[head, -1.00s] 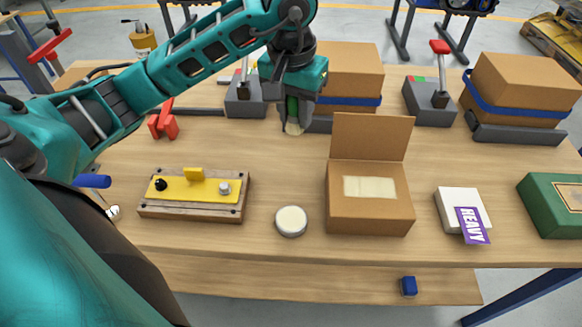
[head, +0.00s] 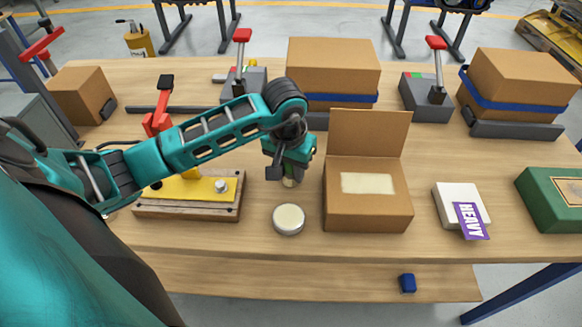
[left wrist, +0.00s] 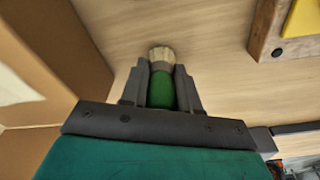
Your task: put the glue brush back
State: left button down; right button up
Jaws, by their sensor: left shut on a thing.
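My left gripper (head: 288,172) is shut on the glue brush, which has a green handle (left wrist: 161,90) and pale bristles (left wrist: 161,55). In the head view the bristle end (head: 289,183) shows just below the fingers, pointing down. The gripper is above the table, between the yellow-topped block and the open carton. A round tin with a cream-white top (head: 288,218) stands just in front of the brush, apart from it. I cannot tell whether the bristles touch the table. My right gripper is not in view.
The open carton (head: 368,212) with its raised lid stands close to the right of the gripper. The wooden block with a yellow top (head: 187,211) is to the left. A white box with a purple HEAVY tag (head: 470,218) and a green case (head: 553,205) lie farther right.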

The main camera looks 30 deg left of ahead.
aim_at(288, 166)
pick_arm(q)
jog(key=shift+f, duration=0.1)
jog(key=c, duration=1.3)
grip_release()
jog(key=shift+f, duration=0.1)
jog(key=o, duration=0.5)
jog(key=shift+r, duration=0.3)
jog(key=r, duration=0.4)
jog(key=s+r, duration=0.1)
jog(key=r, duration=0.6)
jog(key=shift+s+d+r, duration=0.1)
jog(key=shift+s+r, duration=0.1)
jog(key=shift+r, duration=0.2)
jog(key=shift+s, duration=0.1)
